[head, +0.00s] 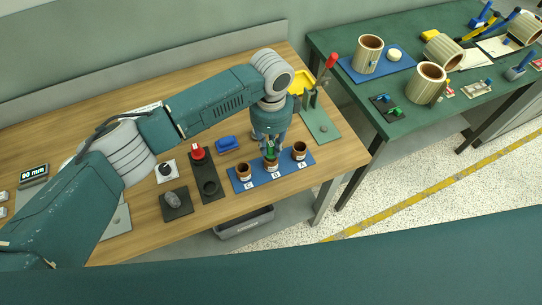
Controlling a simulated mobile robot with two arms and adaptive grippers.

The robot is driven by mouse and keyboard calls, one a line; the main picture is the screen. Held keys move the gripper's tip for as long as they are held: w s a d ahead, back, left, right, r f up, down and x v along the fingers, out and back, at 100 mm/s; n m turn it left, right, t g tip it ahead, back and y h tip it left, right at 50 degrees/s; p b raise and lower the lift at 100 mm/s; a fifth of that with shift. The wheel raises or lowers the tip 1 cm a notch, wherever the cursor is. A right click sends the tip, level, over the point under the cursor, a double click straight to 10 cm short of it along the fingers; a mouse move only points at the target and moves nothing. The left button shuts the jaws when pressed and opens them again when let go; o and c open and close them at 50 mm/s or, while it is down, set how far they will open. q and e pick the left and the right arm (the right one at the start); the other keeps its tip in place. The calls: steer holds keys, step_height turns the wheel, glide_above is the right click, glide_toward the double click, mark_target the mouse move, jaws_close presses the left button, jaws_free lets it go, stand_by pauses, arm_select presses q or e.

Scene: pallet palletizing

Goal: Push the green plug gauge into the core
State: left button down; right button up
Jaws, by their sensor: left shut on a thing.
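A blue mat (285,172) lies near the front right of the wooden table, with three brown cores in a row, labelled C, B and A. Core C (243,172) is at the left and core A (299,151) at the right. Core B (271,166) stands between them. My left gripper (269,150) points down above core B and is shut on the green plug gauge (270,152). The gauge is upright, at or just over the core's mouth; the fingers partly hide it, so I cannot tell how deep it sits. My right gripper is not in view.
Left of the mat are a dark fixture with a red knob (198,153), a blue block (227,144) and a dark pad with a grey lump (173,201). A green press with a red handle (330,62) stands behind right. A grey bin (244,224) is below the table edge.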

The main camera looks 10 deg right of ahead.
arm_select(q)
steer(key=shift+f+b, duration=0.55)
steer(key=shift+f, duration=0.8)
stand_by(0.5)
steer(key=c, duration=1.5)
jaws_free()
